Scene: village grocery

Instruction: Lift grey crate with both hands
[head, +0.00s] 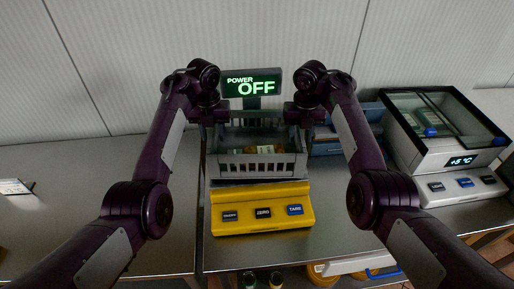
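The grey crate (229,168) is in the middle of the head view, at the yellow scale (262,193), with slots along its front wall. Several small items, some yellowish, lie inside it. A dark strip shows under its front; I cannot tell whether it rests on the scale or is just above it. My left gripper (213,119) is at the crate's left rim and my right gripper (298,118) is at its right rim. Both point down. Their fingers are too small and dark to tell whether they are shut on the rim.
A display (252,84) reading POWER OFF stands behind the crate. A blue crate (327,147) is close on the right, and a glass-lidded cooler (450,150) stands further right. The grey counter (80,215) is mostly clear at left. A white wall is behind.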

